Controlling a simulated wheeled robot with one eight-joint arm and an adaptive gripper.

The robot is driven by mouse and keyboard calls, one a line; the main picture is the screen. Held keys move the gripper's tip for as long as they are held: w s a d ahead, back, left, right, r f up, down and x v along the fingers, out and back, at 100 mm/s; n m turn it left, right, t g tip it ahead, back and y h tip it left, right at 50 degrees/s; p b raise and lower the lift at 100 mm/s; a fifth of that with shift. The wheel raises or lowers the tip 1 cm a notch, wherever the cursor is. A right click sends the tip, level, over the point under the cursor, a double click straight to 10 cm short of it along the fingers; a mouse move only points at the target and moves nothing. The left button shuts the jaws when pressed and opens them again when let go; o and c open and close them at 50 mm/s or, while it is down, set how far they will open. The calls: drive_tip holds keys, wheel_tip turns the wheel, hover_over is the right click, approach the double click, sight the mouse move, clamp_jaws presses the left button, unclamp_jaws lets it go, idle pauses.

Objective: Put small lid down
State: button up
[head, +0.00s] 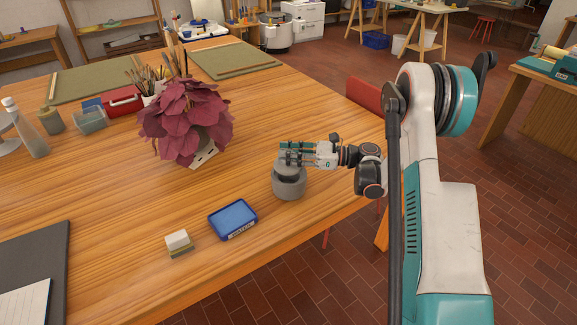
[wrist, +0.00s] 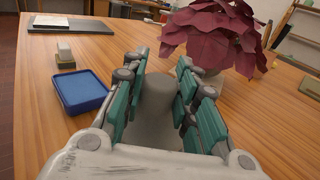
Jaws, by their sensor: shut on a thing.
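A round grey jar (head: 290,188) stands on the wooden table near its right edge in the head view. A grey piece on top of it, which I take as the small lid (head: 281,162), is partly covered by my fingers. My gripper (head: 291,154) comes in from the right at the jar's top. In the wrist view, my gripper (wrist: 160,88) has its green finger pads on both sides of a grey upright knob (wrist: 157,92), shut on it. The fingers hide its sides. I cannot tell whether the lid rests on the jar or is just above it.
A blue shallow tray (head: 233,217) and a small pale block (head: 178,241) lie to the front left. A dark red leafy plant (head: 185,120) stands behind and left of the jar. Bare table (head: 90,205) is on the left.

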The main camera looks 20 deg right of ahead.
sight(276, 161)
drive_tip(key=shift+f+b, duration=0.7)
drive_tip(key=shift+f, duration=1.3)
drive_tip(key=shift+f, duration=0.1)
drive_tip(key=o, duration=1.1)
drive_tip(key=shift+s+d, duration=0.1)
drive_tip(key=shift+d, duration=0.25)
drive_tip(key=p+v, duration=0.4)
drive_tip(key=v, duration=0.7)
drive_tip(key=shift+d, duration=0.1)
